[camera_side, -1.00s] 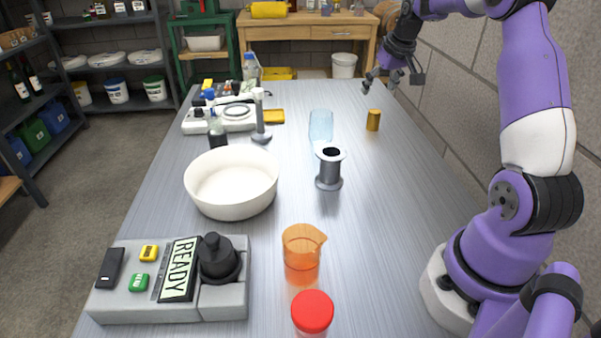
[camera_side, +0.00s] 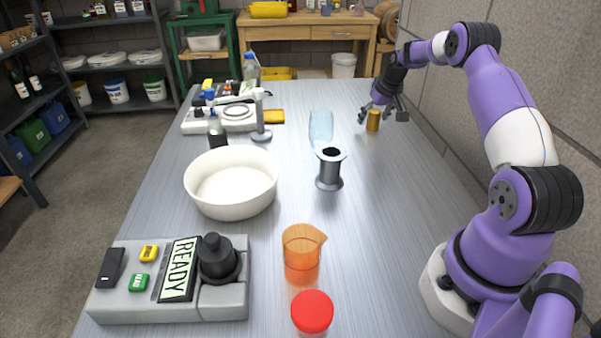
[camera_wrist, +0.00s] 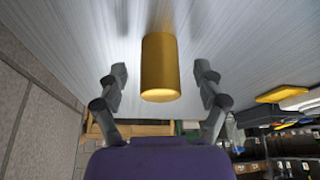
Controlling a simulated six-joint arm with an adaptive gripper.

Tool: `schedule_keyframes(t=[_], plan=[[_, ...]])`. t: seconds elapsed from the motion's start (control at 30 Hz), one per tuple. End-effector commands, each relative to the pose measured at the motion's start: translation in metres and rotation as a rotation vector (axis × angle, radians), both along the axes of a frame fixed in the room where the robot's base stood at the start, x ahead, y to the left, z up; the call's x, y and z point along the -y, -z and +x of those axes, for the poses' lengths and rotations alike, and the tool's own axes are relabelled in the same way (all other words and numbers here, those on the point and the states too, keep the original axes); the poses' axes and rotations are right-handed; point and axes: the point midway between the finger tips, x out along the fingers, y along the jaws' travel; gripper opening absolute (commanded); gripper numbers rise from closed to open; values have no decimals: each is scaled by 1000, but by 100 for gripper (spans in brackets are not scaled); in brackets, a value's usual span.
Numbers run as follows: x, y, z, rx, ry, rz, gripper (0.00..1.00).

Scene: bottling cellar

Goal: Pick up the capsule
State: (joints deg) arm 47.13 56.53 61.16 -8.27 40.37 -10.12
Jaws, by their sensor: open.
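The capsule (camera_side: 373,121) is a small gold cylinder standing upright on the grey table, toward its far right. My gripper (camera_side: 382,117) is low over the table at the capsule, with its fingers apart. In the wrist view the capsule (camera_wrist: 160,68) sits between the two open fingers of my gripper (camera_wrist: 160,84), with a gap on each side. The fingers do not appear to touch it.
A clear blue-tinted glass (camera_side: 320,127) and a grey spool-shaped piece (camera_side: 330,170) stand left of the capsule. A white bowl (camera_side: 228,184), an orange beaker (camera_side: 302,256) and a red-capped jar (camera_side: 312,314) are nearer. A block wall (camera_side: 462,115) runs along the right.

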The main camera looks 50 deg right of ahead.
Motion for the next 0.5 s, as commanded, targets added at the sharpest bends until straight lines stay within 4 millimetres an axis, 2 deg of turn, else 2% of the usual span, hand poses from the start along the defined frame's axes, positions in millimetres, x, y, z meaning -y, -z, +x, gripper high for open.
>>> schedule_keyframes(t=[0.17, 0.2, 0.43, 0.5], plan=[[0, 0, 0, 1, 0, -1, 80], [0, 0, 0, 0, 0, 0, 68], [0, 0, 0, 0, 0, 0, 38], [0, 0, 0, 0, 0, 0, 34]])
